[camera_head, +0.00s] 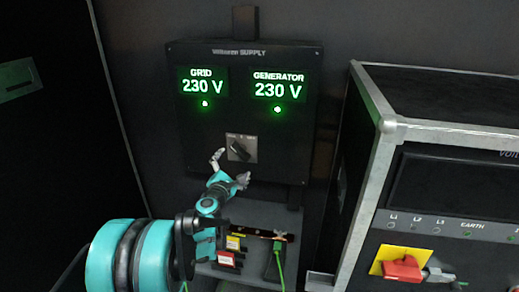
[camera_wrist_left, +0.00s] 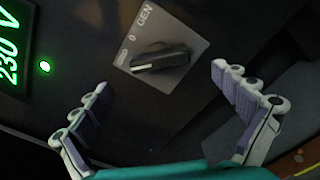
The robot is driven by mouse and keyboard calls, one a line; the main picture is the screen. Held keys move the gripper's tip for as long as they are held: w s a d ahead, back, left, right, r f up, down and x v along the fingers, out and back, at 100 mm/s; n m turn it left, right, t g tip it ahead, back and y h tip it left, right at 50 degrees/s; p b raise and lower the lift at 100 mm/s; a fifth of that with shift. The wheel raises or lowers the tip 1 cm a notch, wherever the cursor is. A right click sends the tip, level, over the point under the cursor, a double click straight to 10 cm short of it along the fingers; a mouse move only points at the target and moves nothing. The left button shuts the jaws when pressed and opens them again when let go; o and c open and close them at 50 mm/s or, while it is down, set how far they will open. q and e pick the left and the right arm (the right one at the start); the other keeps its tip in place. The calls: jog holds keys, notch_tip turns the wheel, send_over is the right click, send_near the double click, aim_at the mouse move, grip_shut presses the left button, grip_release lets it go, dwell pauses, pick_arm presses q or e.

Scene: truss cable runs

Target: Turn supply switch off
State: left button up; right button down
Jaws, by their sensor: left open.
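The supply switch is a black rotary knob (camera_head: 239,149) on a grey plate, low on the black supply panel (camera_head: 215,130). In the left wrist view the knob (camera_wrist_left: 160,62) lies slantwise. Its end with a white line points left, closer to the partly legible third label than to "0" or "GEN". My left gripper (camera_head: 230,168) is open and empty just below the switch in the head view. In the left wrist view its fingers (camera_wrist_left: 159,80) are spread to either side of the knob, apart from it. My right gripper is not in view.
The panel's green displays (camera_head: 203,87) read 230 V for grid and generator, each with a lit green lamp. Below is a grey shelf (camera_head: 275,215) with red and yellow tagged items and a green cable (camera_head: 281,262). A metal-edged case (camera_head: 372,150) stands right.

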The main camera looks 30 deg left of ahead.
aim_at(239, 154)
pick_arm(q)
jog(key=b+x, duration=0.1)
jog(key=x, duration=0.6)
jog(key=shift+w, duration=0.15)
jog(key=c, duration=1.2)
